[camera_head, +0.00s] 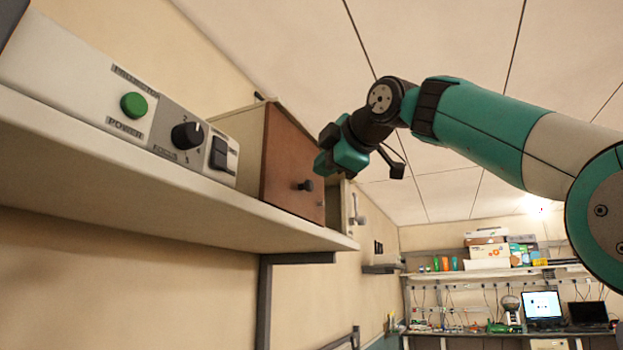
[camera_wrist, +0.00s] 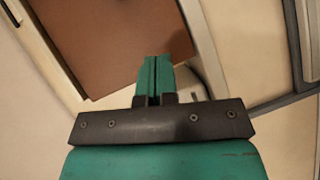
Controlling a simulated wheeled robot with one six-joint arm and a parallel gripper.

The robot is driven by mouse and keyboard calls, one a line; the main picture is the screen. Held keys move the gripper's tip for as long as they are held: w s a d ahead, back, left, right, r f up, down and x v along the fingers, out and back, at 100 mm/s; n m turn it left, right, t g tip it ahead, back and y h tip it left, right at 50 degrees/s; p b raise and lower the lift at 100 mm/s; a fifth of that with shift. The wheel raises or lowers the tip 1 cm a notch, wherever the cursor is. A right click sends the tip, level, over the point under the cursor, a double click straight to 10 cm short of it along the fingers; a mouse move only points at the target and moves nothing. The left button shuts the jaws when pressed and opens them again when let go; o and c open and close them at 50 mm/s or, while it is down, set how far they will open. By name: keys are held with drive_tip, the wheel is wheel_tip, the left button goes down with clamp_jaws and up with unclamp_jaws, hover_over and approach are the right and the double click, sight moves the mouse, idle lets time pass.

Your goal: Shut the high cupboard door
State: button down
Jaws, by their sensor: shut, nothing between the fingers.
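The high cupboard (camera_head: 238,130) is a cream box standing on the wall shelf in the head view. Its brown door (camera_head: 285,150) has a dark round knob (camera_head: 305,185) low on it. The door looks flush or nearly flush with the box; I cannot tell whether a small gap remains. My gripper (camera_head: 325,165) is at the door's right edge, and the picture does not show whether it touches. In the wrist view the shut, empty fingers (camera_wrist: 154,64) overlap the lower part of the brown door (camera_wrist: 110,40), with a pale edge to its left.
A cream control panel (camera_head: 60,65) with a green button and dark knob stands left of the cupboard on the shelf (camera_head: 150,185). A bracket (camera_head: 265,300) supports the shelf. Further back are a workbench with screens (camera_head: 545,308) and a stocked shelf. Open room lies right of the cupboard.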

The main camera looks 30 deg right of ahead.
wheel_tip(320, 180, up, 4)
drive_tip(key=s+d+f, duration=0.1)
drive_tip(key=t+p, duration=0.1)
drive_tip(key=p, duration=0.3)
approach(302, 185)
drive_tip(key=w+a, duration=0.3)
drive_tip(key=shift+w+d+f+n+h+p, duration=0.1)
drive_tip(key=shift+w+d+n+h+p, duration=0.1)
drive_tip(key=shift+w+d+p, duration=0.25)
drive_tip(key=shift+w+d+f+n+h+p, duration=0.1)
drive_tip(key=shift+w+d+h+p, duration=0.1)
drive_tip(key=shift+w+d, duration=0.5)
